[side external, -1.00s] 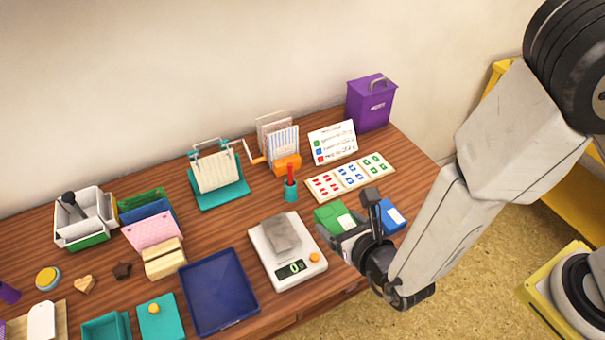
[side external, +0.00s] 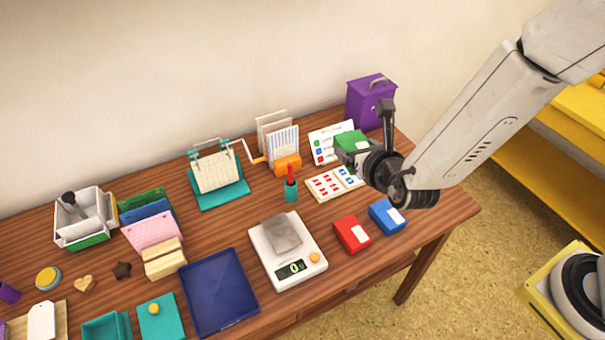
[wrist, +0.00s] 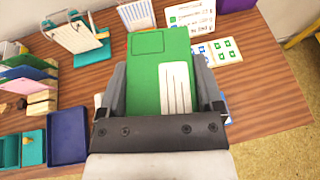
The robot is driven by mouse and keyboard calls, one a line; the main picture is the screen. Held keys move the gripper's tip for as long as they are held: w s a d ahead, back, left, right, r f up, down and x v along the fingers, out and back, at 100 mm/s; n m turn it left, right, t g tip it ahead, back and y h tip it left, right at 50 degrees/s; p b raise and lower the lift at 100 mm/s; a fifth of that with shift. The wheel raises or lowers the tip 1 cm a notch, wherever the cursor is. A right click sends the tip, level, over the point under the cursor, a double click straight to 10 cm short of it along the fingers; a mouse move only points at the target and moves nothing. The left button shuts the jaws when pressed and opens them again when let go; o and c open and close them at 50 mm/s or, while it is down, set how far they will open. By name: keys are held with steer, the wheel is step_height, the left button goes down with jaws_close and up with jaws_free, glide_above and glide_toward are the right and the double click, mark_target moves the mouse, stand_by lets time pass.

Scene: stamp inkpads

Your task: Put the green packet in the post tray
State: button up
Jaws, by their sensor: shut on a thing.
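The green packet (side external: 351,144) is held in my gripper (side external: 362,152), raised above the right part of the desk, in front of the sign and the card. In the wrist view the packet (wrist: 146,75) fills the space between the two fingers of my gripper (wrist: 162,95), with its white label facing the camera. The dark blue tray (side external: 219,293), which looks like the post tray, lies empty at the front of the desk, left of the scale. It also shows at the lower left of the wrist view (wrist: 68,137).
A red packet (side external: 352,234) and a blue packet (side external: 387,216) lie at the right.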

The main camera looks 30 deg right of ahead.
steer(key=w+d+r+h, duration=0.1)
steer(key=w+d+r, duration=0.1)
steer(key=d+r, duration=0.3)
steer(key=w+d+r+m, duration=0.1)
steer(key=d+r, duration=0.4)
steer(key=d, duration=0.5)
steer(key=shift+w+r+m+g+h, duration=0.3)
steer(key=shift+w+h, duration=0.1)
steer(key=shift+w, duration=0.2)
